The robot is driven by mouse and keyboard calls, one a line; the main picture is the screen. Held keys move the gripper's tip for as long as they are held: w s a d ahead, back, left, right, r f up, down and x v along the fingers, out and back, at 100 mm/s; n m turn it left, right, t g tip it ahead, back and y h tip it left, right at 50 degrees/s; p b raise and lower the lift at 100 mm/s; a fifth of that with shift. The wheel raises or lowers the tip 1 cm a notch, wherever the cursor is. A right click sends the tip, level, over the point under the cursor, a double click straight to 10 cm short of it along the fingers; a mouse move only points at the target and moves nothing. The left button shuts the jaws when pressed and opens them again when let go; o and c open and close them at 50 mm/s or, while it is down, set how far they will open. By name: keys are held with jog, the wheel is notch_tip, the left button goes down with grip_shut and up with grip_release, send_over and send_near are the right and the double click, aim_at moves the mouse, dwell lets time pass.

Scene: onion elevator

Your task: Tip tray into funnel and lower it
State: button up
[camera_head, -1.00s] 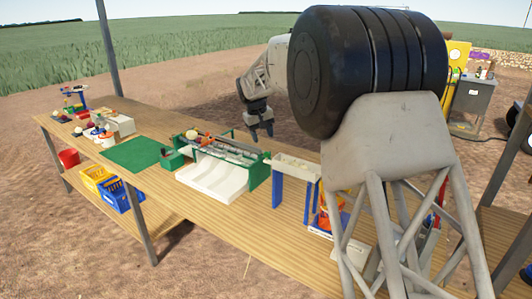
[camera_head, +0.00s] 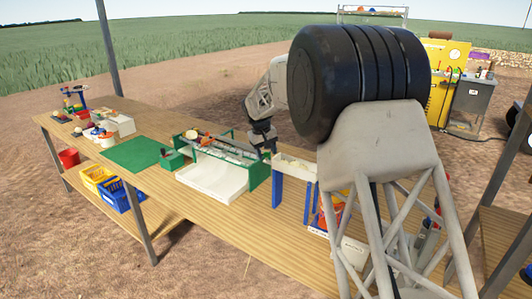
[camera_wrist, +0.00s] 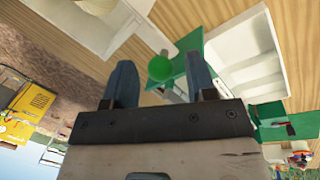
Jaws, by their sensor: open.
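My gripper (camera_head: 268,147) is open at the right end of a green-framed rig (camera_head: 258,172). In the wrist view its two dark fingers (camera_wrist: 160,85) stand apart. A round green knob (camera_wrist: 160,68) shows between them; contact cannot be told. A white tray (camera_head: 213,180) lies at the front of the rig and also shows in the wrist view (camera_wrist: 248,74). Some round coloured items (camera_head: 205,141) sit at the rig's back left. A white open-topped trough on blue legs (camera_head: 293,168), perhaps the funnel, stands right of the gripper.
A green mat (camera_head: 136,153) lies left of the rig. Small items and white containers (camera_head: 119,125) stand at the table's far left. Blue and yellow crates (camera_head: 97,178) sit on the lower shelf. The front table strip is bare.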

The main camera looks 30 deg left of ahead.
jog(key=shift+c, duration=0.3)
grip_shut()
